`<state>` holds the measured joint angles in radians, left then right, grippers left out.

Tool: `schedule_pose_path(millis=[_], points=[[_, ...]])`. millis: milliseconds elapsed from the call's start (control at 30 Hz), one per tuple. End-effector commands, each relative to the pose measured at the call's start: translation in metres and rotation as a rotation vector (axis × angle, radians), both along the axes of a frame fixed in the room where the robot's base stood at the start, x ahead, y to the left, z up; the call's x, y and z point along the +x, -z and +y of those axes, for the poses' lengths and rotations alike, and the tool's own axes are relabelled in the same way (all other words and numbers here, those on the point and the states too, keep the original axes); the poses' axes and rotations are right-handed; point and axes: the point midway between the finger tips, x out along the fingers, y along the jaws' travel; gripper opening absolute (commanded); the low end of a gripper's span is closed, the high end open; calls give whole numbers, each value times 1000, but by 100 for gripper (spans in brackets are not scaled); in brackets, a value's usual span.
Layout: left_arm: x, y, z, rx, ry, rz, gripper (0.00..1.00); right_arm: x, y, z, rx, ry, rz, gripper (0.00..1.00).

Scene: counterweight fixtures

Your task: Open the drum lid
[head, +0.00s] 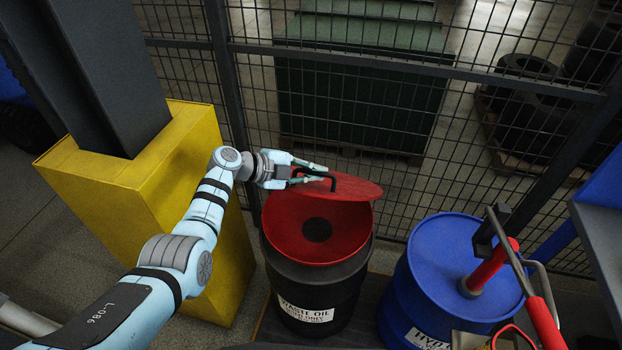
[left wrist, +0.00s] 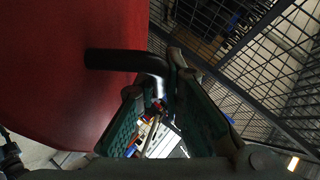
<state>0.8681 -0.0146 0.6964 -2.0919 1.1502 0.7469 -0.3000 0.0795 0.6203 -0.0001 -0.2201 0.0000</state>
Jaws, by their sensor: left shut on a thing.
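The black waste oil drum (head: 318,283) stands at the centre of the head view, with a red funnel-like top (head: 300,240) that has a dark hole in the middle. Its red lid (head: 355,189) is raised and tilted over the far side, so the funnel shows. My left gripper (head: 318,174) is shut on the lid's black handle (head: 333,184). In the left wrist view the handle (left wrist: 120,60) runs from the red lid (left wrist: 50,80) into the gripper (left wrist: 158,85). The fingers partly hide the grip. My right gripper is not in view.
A blue drum (head: 430,265) with a red-handled pump (head: 480,280) stands close on the right. A yellow pillar base (head: 140,190) is beside my left arm. A wire mesh fence (head: 400,110) runs close behind the drums. A grey surface (head: 602,235) is at the right edge.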

Motion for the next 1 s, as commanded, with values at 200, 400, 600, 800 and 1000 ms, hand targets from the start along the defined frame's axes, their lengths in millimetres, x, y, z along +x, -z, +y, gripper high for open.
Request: schedule_pose_path(millis=[200, 400, 600, 800, 1000], points=[[1, -1, 0, 2, 0, 1, 0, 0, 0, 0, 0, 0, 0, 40], [1, -1, 0, 2, 0, 1, 15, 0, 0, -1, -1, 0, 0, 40], [1, -1, 0, 2, 0, 2, 30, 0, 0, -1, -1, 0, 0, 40], [1, -1, 1, 1, -2, 2, 30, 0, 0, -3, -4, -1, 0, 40], [-9, -12, 22, 2, -4, -1, 30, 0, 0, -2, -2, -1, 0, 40]])
